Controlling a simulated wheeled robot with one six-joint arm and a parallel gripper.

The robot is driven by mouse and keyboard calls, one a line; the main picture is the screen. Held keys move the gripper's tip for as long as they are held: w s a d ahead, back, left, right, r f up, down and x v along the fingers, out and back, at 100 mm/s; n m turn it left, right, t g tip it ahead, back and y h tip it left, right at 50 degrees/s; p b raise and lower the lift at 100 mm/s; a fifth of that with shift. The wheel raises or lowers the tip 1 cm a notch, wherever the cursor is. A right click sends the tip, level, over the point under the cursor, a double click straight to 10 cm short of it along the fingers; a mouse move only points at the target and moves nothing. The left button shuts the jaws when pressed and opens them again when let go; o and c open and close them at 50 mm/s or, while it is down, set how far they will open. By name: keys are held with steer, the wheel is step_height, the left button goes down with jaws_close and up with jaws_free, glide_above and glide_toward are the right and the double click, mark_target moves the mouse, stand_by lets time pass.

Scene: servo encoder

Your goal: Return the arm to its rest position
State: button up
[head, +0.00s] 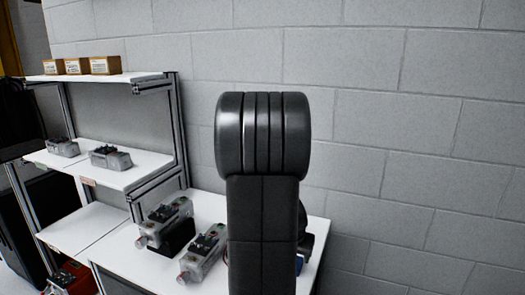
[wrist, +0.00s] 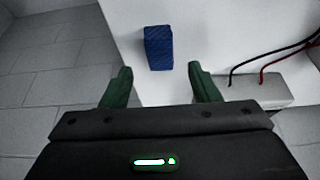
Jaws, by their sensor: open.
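My gripper (wrist: 160,84) shows in the wrist view with its two green fingers spread apart and nothing between them. Beyond the fingertips a blue block (wrist: 158,47) stands on the white table (wrist: 205,25), apart from the fingers. In the head view my dark arm rises in the middle and hides part of the table (head: 205,208). The gripper itself is hidden there behind the arm. A small bit of blue shows low beside the arm's right edge.
Two grey servo units (head: 167,222) (head: 203,252) sit on the table left of my arm. A shelf rack (head: 105,172) at left holds more units and brown boxes (head: 75,66). In the wrist view black and red cables (wrist: 275,61) run to a grey unit (wrist: 250,90). A block wall (head: 400,130) stands behind.

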steer(key=x, duration=0.6)
steer(key=shift+b, duration=0.4)
steer(key=shift+r+p, duration=0.25)
steer(key=shift+p, duration=0.05)
steer(key=shift+f, duration=0.2)
